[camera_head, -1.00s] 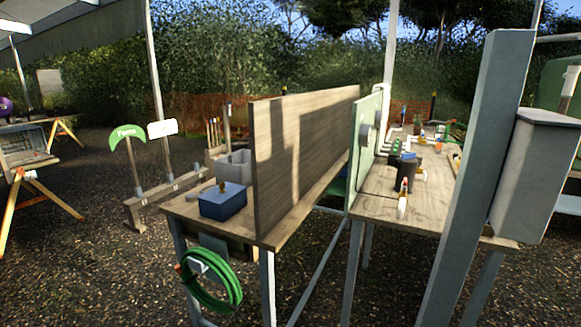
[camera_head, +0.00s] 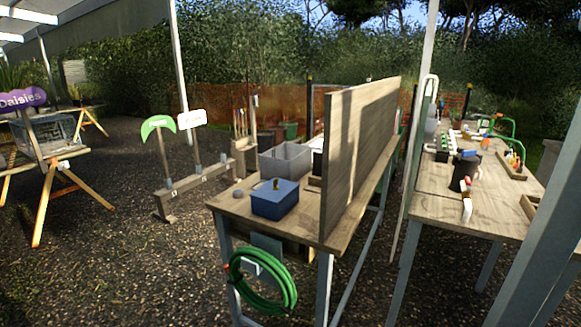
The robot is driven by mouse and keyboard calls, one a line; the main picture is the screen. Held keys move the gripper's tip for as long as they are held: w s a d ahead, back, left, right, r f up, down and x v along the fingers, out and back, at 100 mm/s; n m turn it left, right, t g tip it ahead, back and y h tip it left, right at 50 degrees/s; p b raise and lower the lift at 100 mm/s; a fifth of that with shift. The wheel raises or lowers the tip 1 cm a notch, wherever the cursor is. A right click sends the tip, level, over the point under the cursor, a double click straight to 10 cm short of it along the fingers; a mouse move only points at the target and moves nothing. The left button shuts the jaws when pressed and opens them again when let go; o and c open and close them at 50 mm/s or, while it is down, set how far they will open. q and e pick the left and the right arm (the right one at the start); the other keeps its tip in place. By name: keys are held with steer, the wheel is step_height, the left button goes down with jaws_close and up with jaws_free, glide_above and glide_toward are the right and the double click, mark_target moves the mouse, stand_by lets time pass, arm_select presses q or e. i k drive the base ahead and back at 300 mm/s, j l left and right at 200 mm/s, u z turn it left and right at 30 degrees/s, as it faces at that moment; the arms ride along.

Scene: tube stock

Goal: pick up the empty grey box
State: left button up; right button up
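A grey open-topped box (camera_head: 285,161) stands on the wooden table (camera_head: 234,206) in the middle of the view, just behind a blue box. I see its outer walls and part of its inside; its floor is hidden, so I cannot tell for sure that it is empty. Neither of my grippers shows in the head view.
A tall wooden board (camera_head: 358,150) borders the table's right side. A green hose (camera_head: 262,290) hangs at its front. A grey post (camera_head: 545,245) stands at right. Gravel (camera_head: 130,270) at left is open.

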mark_target(290, 162)
steer(key=i+j+u, duration=0.2)
steer(key=u, duration=0.15)
steer(key=i+j+u, duration=0.1)
steer(key=i+u, duration=0.55)
steer(key=i+j+u, duration=0.2)
steer(key=i+u, duration=0.15)
steer(key=i, duration=0.4)
steer(key=i+u, duration=0.35)
steer(key=i, duration=0.4)
steer(key=i+z, duration=0.7)
steer(key=i, duration=0.15)
steer(key=i+j+z, duration=0.3)
steer(key=i+l+z, duration=0.1)
steer(key=z, duration=0.35)
steer(key=i+z, duration=0.25)
steer(key=z, duration=0.15)
steer(key=i+j+z, duration=0.1)
steer(key=z, duration=0.35)
steer(key=i+j+z, duration=0.15)
steer(key=z, duration=0.3)
steer(key=i+j+z, duration=0.2)
steer(key=z, duration=0.25)
steer(key=i, duration=0.1)
